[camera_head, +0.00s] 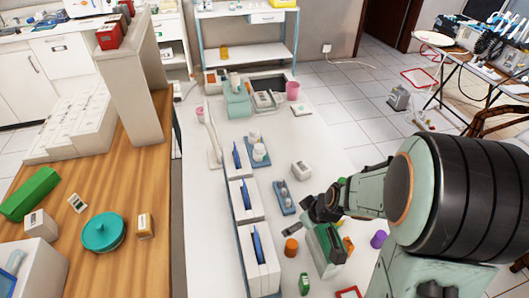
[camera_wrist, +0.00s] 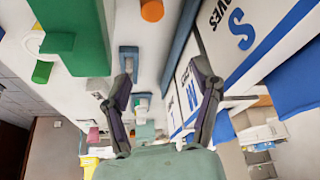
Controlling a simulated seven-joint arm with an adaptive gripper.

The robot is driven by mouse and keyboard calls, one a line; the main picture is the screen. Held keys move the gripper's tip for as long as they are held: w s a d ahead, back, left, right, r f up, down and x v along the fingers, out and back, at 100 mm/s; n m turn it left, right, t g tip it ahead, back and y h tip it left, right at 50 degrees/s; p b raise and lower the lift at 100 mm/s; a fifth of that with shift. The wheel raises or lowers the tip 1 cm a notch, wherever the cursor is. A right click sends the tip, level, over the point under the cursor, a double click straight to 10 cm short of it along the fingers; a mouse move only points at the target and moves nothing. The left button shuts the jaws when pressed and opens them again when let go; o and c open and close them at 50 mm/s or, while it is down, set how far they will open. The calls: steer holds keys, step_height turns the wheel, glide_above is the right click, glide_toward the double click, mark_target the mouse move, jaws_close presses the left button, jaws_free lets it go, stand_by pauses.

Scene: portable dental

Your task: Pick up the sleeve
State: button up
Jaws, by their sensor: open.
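I cannot tell for sure which thing is the sleeve. My gripper (camera_head: 320,208) is above the white table, right of a small blue tray (camera_head: 290,211) holding small pale items. In the wrist view my gripper (camera_wrist: 165,74) has its fingers spread wide with nothing between them. A small blue tray (camera_wrist: 128,50) shows near the left fingertip there, its contents too small to name. White glove boxes (camera_head: 262,258) with blue gloves stand in a row to the left; they fill the right of the wrist view (camera_wrist: 190,88).
A green-and-white box (camera_head: 331,246) stands below my gripper, near an orange cylinder (camera_head: 291,246) and a purple cup (camera_head: 379,239). A small white box (camera_head: 301,170) and another blue tray (camera_head: 258,161) with white containers stand farther back. A wooden counter (camera_head: 145,185) is left.

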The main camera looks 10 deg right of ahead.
mark_target(292, 243)
step_height(292, 243, down, 9)
steer(key=shift+r, duration=0.2)
steer(key=x, duration=0.5)
steer(key=shift+f, duration=0.25)
steer(key=c, duration=0.8)
